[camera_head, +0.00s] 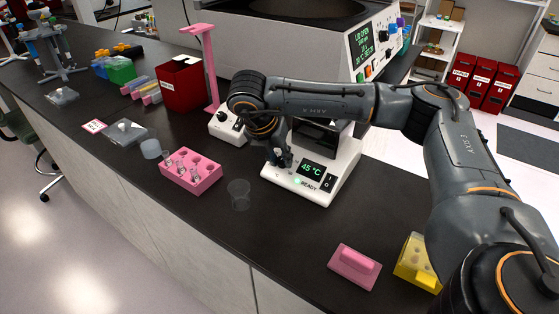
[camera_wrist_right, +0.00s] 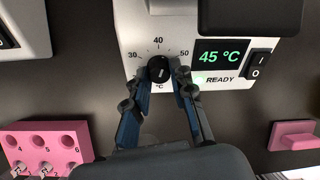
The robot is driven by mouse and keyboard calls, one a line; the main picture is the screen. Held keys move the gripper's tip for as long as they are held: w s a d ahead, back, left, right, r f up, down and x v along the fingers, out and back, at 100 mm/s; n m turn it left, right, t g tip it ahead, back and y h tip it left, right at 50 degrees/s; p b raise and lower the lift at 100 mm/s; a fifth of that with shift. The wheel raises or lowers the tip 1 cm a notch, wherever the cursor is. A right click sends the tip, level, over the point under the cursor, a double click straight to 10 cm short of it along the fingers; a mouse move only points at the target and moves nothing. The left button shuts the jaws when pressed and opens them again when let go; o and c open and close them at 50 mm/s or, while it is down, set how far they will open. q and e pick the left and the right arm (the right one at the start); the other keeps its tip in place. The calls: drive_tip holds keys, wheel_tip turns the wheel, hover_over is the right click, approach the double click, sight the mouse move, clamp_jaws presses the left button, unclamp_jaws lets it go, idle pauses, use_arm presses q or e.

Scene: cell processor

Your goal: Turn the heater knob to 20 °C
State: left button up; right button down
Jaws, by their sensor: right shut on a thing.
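The heater (camera_head: 312,182) is a white device on the black bench. Its display (camera_head: 311,170) reads 45 °C, with READY below it; the same display (camera_wrist_right: 220,54) shows in the right wrist view. The black heater knob (camera_wrist_right: 159,69) sits left of the display under a dial with marks 30, 40 and 50. My right gripper (camera_wrist_right: 161,76) is shut on the knob, with one finger on each side. In the head view my right gripper (camera_head: 282,162) is at the heater's front panel, and its arm hides the knob. My left gripper is not in view.
A pink tube rack (camera_head: 190,184) and a clear cup (camera_head: 239,194) stand left of the heater. A second white device (camera_head: 228,127) is behind. A pink block (camera_head: 354,266) and a yellow rack (camera_head: 414,262) lie near the bench's front edge. A power switch (camera_wrist_right: 259,64) is right of the display.

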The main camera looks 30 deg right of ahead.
drive_tip(key=n+b, duration=0.2)
drive_tip(key=n, duration=0.2)
drive_tip(key=shift+f+h, duration=0.1)
drive_tip(key=shift+h, duration=0.2)
drive_tip(key=shift+n+g+b, duration=0.3)
drive_tip(key=shift+n, duration=0.8)
drive_tip(key=n, duration=0.2)
drive_tip(key=shift+n, duration=0.3)
drive_tip(key=n+h, duration=0.1)
drive_tip(key=n, duration=0.3)
drive_tip(key=shift+n+p, duration=0.3)
drive_tip(key=n, duration=0.4)
drive_tip(key=shift+a+n+h, duration=0.1)
drive_tip(key=shift+n+h, duration=0.2)
drive_tip(key=n, duration=0.4)
drive_tip(key=shift+n+t, duration=0.3)
drive_tip(key=shift+t, duration=0.1)
drive_tip(key=n+b, duration=0.1)
drive_tip(key=n, duration=0.3)
drive_tip(key=shift+n+t, duration=0.3)
drive_tip(key=shift+n, duration=0.1)
